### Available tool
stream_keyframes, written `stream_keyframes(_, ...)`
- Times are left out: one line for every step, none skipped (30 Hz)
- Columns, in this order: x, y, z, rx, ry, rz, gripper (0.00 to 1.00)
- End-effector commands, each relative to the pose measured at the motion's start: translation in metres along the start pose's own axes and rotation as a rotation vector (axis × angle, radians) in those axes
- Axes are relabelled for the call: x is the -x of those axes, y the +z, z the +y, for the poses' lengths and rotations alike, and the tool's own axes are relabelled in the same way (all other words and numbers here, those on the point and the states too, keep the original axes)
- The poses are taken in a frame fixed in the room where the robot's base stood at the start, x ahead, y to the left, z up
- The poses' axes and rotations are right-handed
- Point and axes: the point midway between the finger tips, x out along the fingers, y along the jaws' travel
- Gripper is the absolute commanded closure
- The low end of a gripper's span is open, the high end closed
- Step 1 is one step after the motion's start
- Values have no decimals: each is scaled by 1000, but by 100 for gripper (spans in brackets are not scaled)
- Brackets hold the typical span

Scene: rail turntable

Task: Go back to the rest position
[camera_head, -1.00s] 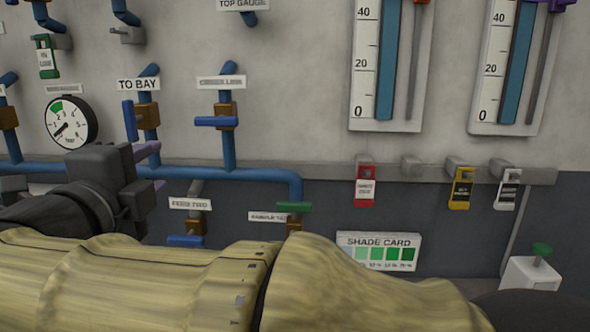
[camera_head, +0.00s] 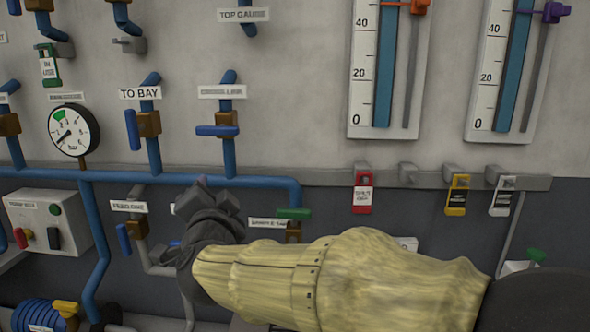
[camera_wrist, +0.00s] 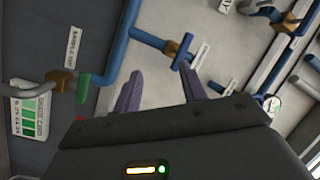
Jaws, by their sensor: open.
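My gripper shows in the wrist view (camera_wrist: 160,88) with its two purple-grey fingers spread apart and nothing between them. In the wrist view the valve with a blue handle (camera_wrist: 188,76) lies beyond the fingers, and I cannot tell how far off.
A blue pipe (camera_head: 110,176) runs along the wall with several valves. A round gauge (camera_head: 73,131) and a grey control box (camera_head: 45,222) are at left. Two tall scales (camera_head: 362,110) hang at right above a rail (camera_head: 335,176) with coloured tags. My arm hides most of the shade card.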

Motion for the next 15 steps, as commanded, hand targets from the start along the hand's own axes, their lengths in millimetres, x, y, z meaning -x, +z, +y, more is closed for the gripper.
stream_keyframes(-6, -4, 27, 81, 36, -51, 58)
stream_keyframes(-7, -3, 43, 128, 55, -90, 58)
stream_keyframes(-8, -3, 66, 188, 86, -142, 58)
stream_keyframes(-7, -3, 84, 231, 112, -182, 58)
stream_keyframes(-5, -2, 102, 271, 140, -225, 58)
stream_keyframes(0, -2, 127, 321, 179, -282, 58)
stream_keyframes(5, -2, 144, 355, 208, -324, 58)
stream_keyframes(10, -3, 162, 386, 239, -366, 58)
stream_keyframes(19, -3, 185, 424, 280, -423, 58)
stream_keyframes(27, -4, 202, 449, 312, -465, 58)
stream_keyframes(36, -5, 218, 472, 344, -507, 58)
stream_keyframes(48, -6, 239, 500, 387, -564, 58)
stream_keyframes(59, -8, 255, 518, 420, -606, 58)
stream_keyframes(70, -9, 269, 533, 453, -649, 58)
stream_keyframes(86, -11, 288, 551, 499, -706, 58)
